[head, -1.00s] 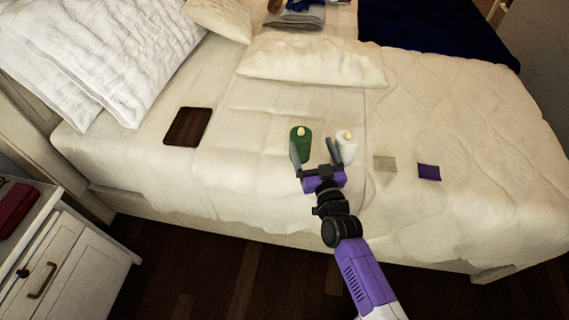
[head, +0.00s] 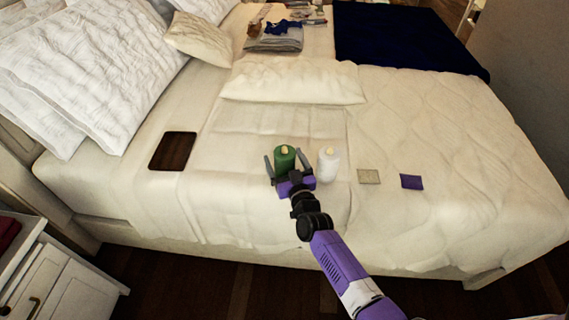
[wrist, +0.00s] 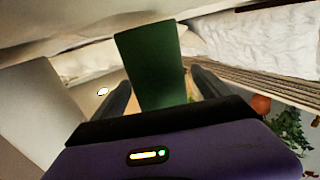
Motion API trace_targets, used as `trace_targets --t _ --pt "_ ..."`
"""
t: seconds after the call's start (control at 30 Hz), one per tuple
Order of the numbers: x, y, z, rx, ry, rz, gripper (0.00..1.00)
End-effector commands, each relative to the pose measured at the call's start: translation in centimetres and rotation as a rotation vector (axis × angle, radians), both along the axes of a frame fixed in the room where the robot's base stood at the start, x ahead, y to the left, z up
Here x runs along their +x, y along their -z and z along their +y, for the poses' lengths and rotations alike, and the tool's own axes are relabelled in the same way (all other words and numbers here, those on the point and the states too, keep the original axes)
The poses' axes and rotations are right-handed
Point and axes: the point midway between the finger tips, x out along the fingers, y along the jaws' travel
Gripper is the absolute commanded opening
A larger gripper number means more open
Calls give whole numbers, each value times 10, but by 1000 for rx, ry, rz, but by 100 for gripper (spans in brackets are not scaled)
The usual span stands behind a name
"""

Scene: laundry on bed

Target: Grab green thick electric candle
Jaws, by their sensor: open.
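The green thick electric candle (head: 285,158) stands upright on the bed, with a pale yellow flame tip on top. My gripper (head: 286,166) is open around it, one finger at its left and one at its right. In the wrist view the green candle (wrist: 150,66) rises between the two dark fingers of my gripper (wrist: 160,98). The gripper's body hides the candle's near lower part, and I cannot tell whether either finger touches it. A white candle (head: 328,164) stands just to the right of the right finger.
A dark brown tablet-like board (head: 173,151) lies to the left on the bed. A beige square (head: 369,177) and a purple square (head: 411,181) lie to the right. A cream pillow (head: 293,82) lies behind the candles. A white nightstand (head: 62,280) stands at lower left.

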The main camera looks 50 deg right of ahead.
Motion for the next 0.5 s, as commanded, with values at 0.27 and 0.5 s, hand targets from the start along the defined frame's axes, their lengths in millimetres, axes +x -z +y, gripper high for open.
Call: trace_targets --t 0.27,0.5 --pt "0 0 0 0 0 -1 73" --pt "0 0 0 0 0 -1 26"
